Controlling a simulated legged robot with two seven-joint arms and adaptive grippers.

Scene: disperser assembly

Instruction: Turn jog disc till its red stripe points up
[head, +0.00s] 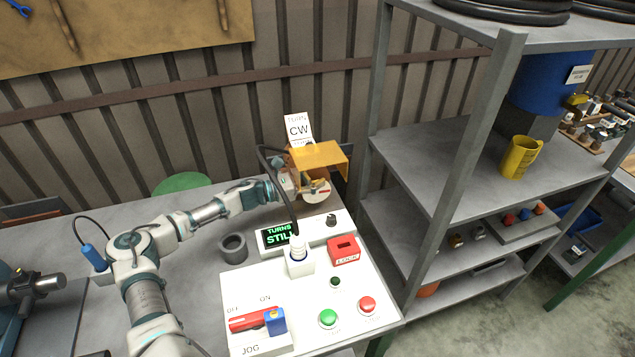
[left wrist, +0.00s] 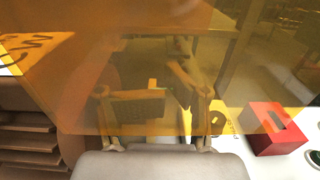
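The jog disc (head: 318,192) is a pale round face under an amber guard (head: 320,157) at the back of the white console. A small red mark shows on it, lying roughly sideways; its exact direction is hard to tell. My left gripper (head: 303,186) is at the disc's left side, under the guard and partly hidden by it. In the left wrist view the gripper's fingers (left wrist: 158,102) show through the amber guard (left wrist: 80,85), bent inward. The disc is not clear there, so I cannot tell whether they grip it. My right gripper is not in view.
A sign (head: 298,129) behind the guard reads TURN CW. A display (head: 276,236) reads TURNS STILL. Grey shelving (head: 430,155) stands right.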

